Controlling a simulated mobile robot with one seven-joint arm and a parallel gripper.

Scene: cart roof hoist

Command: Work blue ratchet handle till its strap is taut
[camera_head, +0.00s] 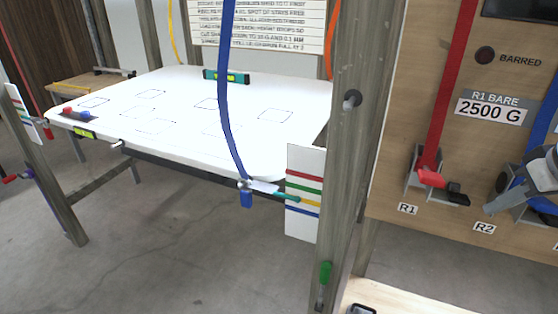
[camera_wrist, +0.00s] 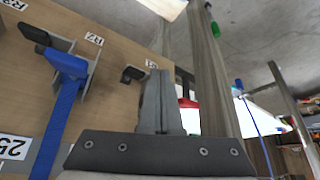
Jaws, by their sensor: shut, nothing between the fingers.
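The blue strap (camera_head: 226,90) hangs in a bowed curve down to the near right corner of the white roof panel (camera_head: 180,120). The blue ratchet (camera_head: 520,192), by label R2, is on the wooden board at the right edge of the head view, partly hidden by my arm. In the wrist view its blue handle (camera_wrist: 67,64) and the strap running from it are left of my gripper. My gripper (camera_wrist: 160,102) is shut and empty, apart from the handle; its tips in the head view (camera_head: 547,170) are close in front of the ratchet.
Ratchet R1 has a red handle (camera_head: 430,177) and red strap (camera_head: 450,80), left of R2. A wooden post (camera_head: 345,150) stands between board and panel. A striped gauge card (camera_head: 304,195) is at the panel's near right corner, with a teal pointer. A spirit level (camera_head: 226,76) lies on the panel.

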